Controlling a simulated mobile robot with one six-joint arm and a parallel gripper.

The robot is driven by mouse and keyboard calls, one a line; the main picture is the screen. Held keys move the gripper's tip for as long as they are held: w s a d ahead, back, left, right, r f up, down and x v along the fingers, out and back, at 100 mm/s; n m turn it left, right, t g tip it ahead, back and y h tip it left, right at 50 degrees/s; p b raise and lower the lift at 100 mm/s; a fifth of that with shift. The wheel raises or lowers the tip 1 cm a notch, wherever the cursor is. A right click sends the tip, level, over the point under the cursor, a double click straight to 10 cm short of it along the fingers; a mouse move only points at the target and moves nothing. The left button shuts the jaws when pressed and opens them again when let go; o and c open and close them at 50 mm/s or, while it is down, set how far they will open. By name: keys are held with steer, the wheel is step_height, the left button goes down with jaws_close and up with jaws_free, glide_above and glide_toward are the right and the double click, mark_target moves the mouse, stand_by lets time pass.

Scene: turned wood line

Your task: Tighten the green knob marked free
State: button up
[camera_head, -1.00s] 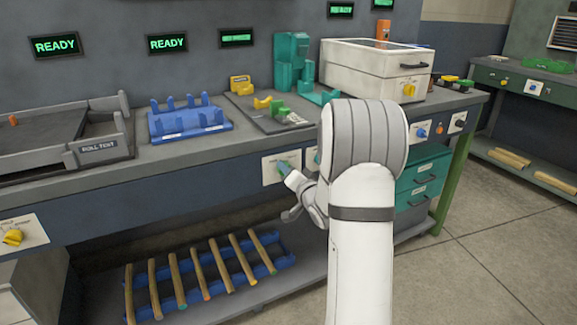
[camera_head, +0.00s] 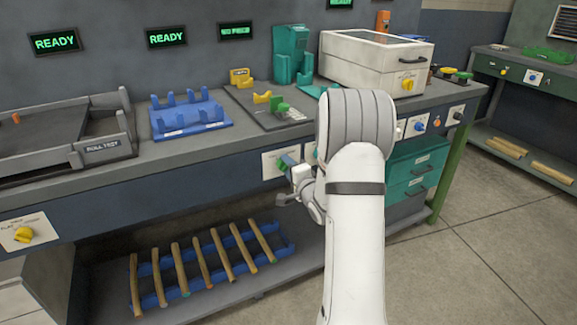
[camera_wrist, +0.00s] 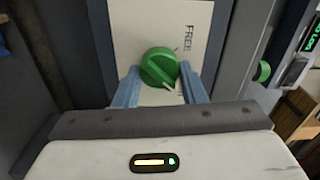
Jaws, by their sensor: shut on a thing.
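The green knob (camera_wrist: 157,66) sits on a white plate (camera_wrist: 190,25) that reads FREE, in the wrist view. A pale pointer line on the knob runs toward the lower right. My gripper (camera_wrist: 160,80) has its two blue fingers on either side of the knob, shut on it. In the head view my gripper (camera_head: 285,162) is at the white plate (camera_head: 268,165) on the bench front, and a bit of the green knob (camera_head: 282,166) shows there. My arm hides part of the bench front to the right.
Another green knob (camera_wrist: 262,72) stands to the right in the wrist view. Blue (camera_head: 419,126) and orange (camera_head: 437,122) controls sit farther right on the bench front. A low shelf rack (camera_head: 210,265) holds several wooden rods below my gripper. Floor is clear at right.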

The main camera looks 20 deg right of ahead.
stand_by(0.4)
steer(key=o, duration=1)
steer(key=shift+s, duration=0.1)
steer(key=s+p, duration=0.1)
steer(key=s, duration=0.6)
steer(key=shift+s, duration=0.3)
steer(key=shift+d, duration=0.1)
